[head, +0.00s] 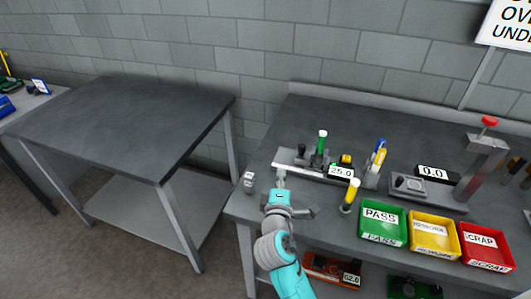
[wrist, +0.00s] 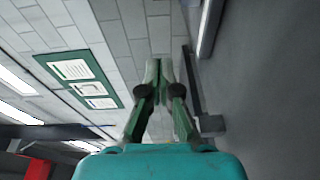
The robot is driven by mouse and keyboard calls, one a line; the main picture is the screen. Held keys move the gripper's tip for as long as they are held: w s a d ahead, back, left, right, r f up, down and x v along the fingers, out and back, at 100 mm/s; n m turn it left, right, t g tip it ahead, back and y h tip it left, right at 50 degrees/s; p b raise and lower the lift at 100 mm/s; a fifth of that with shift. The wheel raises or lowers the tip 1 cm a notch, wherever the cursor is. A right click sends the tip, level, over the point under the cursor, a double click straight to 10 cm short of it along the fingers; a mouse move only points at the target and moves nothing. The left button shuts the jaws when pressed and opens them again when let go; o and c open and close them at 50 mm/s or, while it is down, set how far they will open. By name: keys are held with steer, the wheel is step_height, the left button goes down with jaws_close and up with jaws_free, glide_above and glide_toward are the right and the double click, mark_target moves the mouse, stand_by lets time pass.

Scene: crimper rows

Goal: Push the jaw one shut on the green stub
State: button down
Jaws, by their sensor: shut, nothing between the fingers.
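The green stub (head: 322,142), with a pale top, stands upright at a measuring tool (head: 300,170) on the right-hand bench. The tool has a long pale bar, dark jaw-like parts (head: 302,156) and a display reading 25.0 (head: 341,171). I cannot tell which part is jaw one or whether it touches the stub. My gripper (head: 281,172) is at the left end of the bar, left of the stub; whether it touches the bar is unclear. In the wrist view my gripper (wrist: 159,66) has its fingertips together with nothing between them; neither stub nor tool shows there.
A small pale block (head: 249,182) sits near the bench's left edge. The left table (head: 130,115) is bare.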

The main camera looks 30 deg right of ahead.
steer(key=shift+w, duration=0.25)
steer(key=x, duration=0.8)
steer(key=shift+w+d, duration=0.1)
steer(key=shift+w, duration=0.15)
steer(key=d, duration=0.3)
steer(key=shift+s+f, duration=0.1)
steer(key=shift+s, duration=0.1)
steer(key=shift+s+d, duration=0.3)
steer(key=shift+d, duration=0.35)
steer(key=shift+s+d, duration=0.25)
steer(key=shift+d, duration=0.2)
